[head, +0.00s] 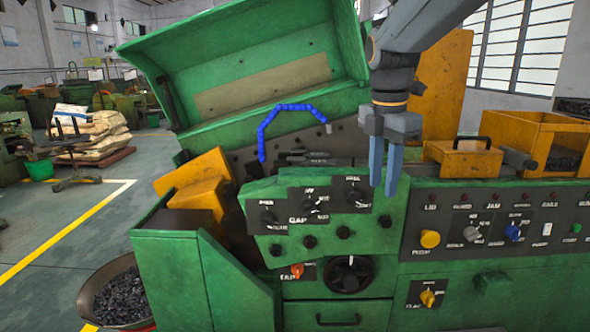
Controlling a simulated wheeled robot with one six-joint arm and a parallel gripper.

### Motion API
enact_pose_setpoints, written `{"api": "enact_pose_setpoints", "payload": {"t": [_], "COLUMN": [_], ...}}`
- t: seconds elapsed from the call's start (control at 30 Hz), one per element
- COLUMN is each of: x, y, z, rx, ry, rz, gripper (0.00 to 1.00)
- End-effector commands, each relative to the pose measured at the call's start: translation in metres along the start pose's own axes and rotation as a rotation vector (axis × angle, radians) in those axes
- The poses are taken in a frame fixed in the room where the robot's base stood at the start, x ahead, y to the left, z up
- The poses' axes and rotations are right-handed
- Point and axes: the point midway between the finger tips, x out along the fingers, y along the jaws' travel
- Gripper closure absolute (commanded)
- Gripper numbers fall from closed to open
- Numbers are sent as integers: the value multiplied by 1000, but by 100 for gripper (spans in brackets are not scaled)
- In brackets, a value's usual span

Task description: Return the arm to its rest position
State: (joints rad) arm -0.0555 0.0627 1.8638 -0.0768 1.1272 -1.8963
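My gripper (384,178) hangs from my arm at the upper right of centre, its two grey fingers pointing down. It is in front of the green heading machine (400,230), just right of the panel with black knobs. The fingers look slightly apart with a narrow gap, and nothing shows between them. The machine's green lid (250,50) stands raised behind, to the left of my arm.
The control panel (500,225) with knobs and buttons runs right. A yellow box (465,160) and a yellow bin (535,135) with dark parts sit on top. A bowl of dark parts (117,295) stands lower left. The floor at left is open, with yellow lines.

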Motion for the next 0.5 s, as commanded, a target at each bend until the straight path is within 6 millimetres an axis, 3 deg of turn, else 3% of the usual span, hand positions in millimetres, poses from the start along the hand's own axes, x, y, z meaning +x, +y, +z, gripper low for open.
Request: {"api": "enact_pose_setpoints", "payload": {"t": [0.17, 0.5], "x": [38, 140], "y": [-14, -70], "z": [-8, -36], "rx": [248, 1032], "ry": [11, 46], "rz": [2, 6], "gripper": [70, 70]}}
